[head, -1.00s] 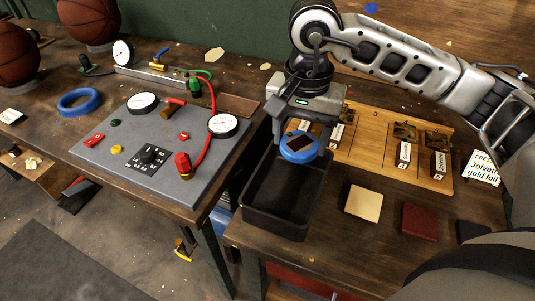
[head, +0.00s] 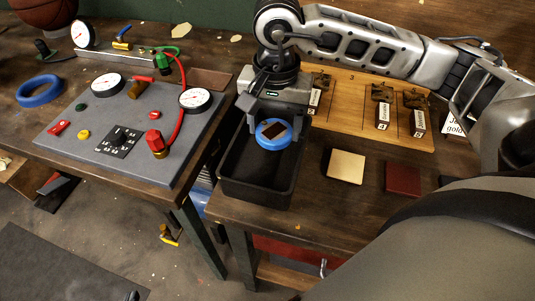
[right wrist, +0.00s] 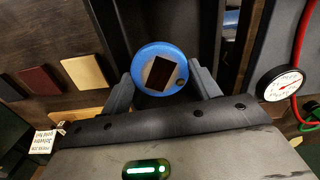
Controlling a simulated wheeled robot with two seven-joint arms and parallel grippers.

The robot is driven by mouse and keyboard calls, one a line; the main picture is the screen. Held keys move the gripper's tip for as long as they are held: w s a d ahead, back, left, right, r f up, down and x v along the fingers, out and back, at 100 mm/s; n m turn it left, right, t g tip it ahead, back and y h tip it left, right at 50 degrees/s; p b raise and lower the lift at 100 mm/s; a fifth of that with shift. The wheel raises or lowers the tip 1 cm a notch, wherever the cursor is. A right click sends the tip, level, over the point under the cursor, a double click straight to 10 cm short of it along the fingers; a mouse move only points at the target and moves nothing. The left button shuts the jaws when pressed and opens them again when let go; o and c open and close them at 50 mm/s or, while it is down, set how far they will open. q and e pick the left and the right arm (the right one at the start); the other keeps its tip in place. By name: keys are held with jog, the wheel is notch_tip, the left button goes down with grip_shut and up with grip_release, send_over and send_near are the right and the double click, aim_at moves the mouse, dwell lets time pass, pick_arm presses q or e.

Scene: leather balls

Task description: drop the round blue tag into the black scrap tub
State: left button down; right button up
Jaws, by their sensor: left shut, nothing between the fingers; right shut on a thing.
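The round blue tag (head: 267,141), with a dark rectangular patch on its face, is held by my right gripper (head: 274,122). The right wrist view also shows the tag (right wrist: 147,56) between the two fingers of the gripper (right wrist: 162,83). The black scrap tub (head: 257,196) stands at the left edge of the right-hand table. The tag is over the tub's opening in the head view; how high it is above the floor of the tub is hard to tell. My left gripper is not in view.
A grey gauge panel (head: 75,146) with a red hose sits on the left table, across a gap.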

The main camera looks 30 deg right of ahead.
pick_arm(q)
jog(key=shift+f, duration=0.1)
pick_arm(e)
jog(key=o, duration=1.1)
jog(key=shift+c, duration=0.2)
jog(key=shift+r, duration=0.3)
pick_arm(q)
jog(key=shift+a+p, duration=0.15)
jog(key=shift+p, duration=0.45)
pick_arm(e)
notch_tip(320, 180, up, 15)
jog(key=shift+r, duration=0.2)
pick_arm(q)
jog(key=shift+r, duration=0.25)
